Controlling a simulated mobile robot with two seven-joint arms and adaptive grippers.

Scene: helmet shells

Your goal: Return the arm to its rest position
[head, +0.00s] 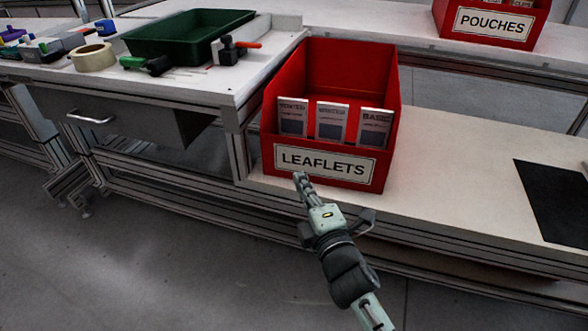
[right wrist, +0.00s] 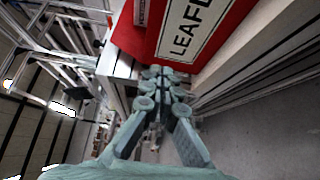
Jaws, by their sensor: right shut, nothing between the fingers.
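My right gripper (head: 299,179) shows in the head view in front of the red leaflets bin, near the lower left of its label. It is shut with nothing between its fingers. In the right wrist view its closed fingers (right wrist: 158,72) point toward the bin's front. I cannot tell from these views whether the fingertips touch the bin. My right arm comes up from the bottom of the head view. My left gripper is not in view.
The red leaflets bin (head: 285,147) holds several leaflets and stands on a white bench (head: 450,170). A left table holds a green tray (head: 150,48), tape roll (head: 94,57) and tools. A black mat (head: 555,195) lies right. A pouches bin (head: 450,35) stands behind. Floor in front is clear.

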